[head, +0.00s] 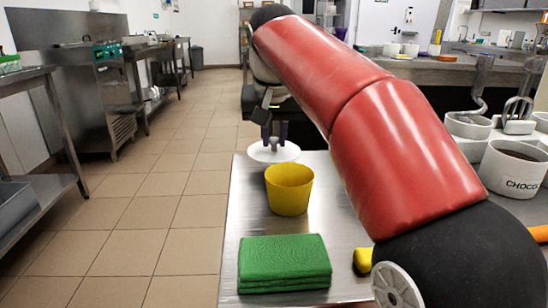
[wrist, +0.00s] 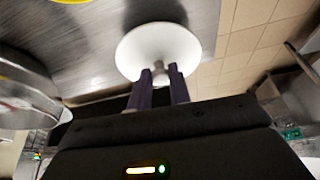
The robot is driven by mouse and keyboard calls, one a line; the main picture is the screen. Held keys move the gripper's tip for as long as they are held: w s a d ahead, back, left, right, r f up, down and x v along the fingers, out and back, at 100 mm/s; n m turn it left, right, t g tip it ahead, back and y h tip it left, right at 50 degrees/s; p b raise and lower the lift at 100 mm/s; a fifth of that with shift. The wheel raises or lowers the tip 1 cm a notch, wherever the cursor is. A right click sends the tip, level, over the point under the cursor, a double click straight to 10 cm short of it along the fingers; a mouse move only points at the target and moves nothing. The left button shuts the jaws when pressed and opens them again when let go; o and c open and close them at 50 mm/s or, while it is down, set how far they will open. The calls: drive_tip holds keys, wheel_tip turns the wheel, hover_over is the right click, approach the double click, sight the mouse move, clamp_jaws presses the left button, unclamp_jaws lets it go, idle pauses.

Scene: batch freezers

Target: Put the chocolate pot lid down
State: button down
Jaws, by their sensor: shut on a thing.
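The white round lid (head: 274,154) hangs level below my gripper (head: 274,138), which is shut on its knob. In the head view the lid appears at the far left end of the steel table (head: 240,215), behind the yellow cup. In the wrist view the lid (wrist: 140,45) lies just past the two dark fingers (wrist: 160,72). I cannot tell whether it touches the table. The white chocolate pot (head: 515,178) stands uncovered at the right with dark brown contents, its label partly cut off.
A yellow cup (head: 289,192) and folded green cloths (head: 284,262) stand on the table. A yellow-and-black item (head: 362,260) lies partly hidden by my arm. White containers with metal tools (head: 468,124) are at the right. Tiled floor lies left of the table.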

sight(274, 152)
drive_tip(key=shift+f+b, duration=0.4)
drive_tip(key=shift+f, duration=1.3)
drive_tip(key=shift+f, duration=0.1)
drive_tip(key=c, duration=1.3)
unclamp_jaws()
drive_tip(key=p+v, duration=0.3)
drive_tip(key=v, duration=0.9)
